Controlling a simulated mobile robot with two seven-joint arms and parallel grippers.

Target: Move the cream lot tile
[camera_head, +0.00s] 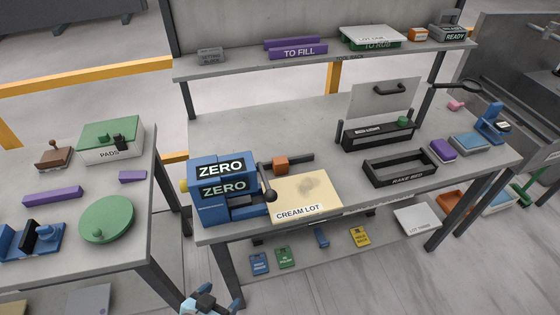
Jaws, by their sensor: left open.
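The cream lot tile (304,198) is a flat, pale yellow square labelled "CREAM LOT", with a grey smudge on its top. It lies at the front edge of the grey stone slab bench (240,132), just right of a blue machine (222,190) marked "ZERO". The machine's dark lever with a round knob stands at the tile's left edge. My left gripper (207,300) shows at the bottom edge of the picture, partly cut off. It is open and empty, low in front of the bench and well apart from the tile. My right gripper is not in view.
A black "RAKE BED" tray (400,168) and a black upright stand (378,130) are right of the tile. A shelf (340,58) runs above the bench's back. A side table (60,190) stands left. Small coloured tags lie on a lower shelf. The bench's back left is clear.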

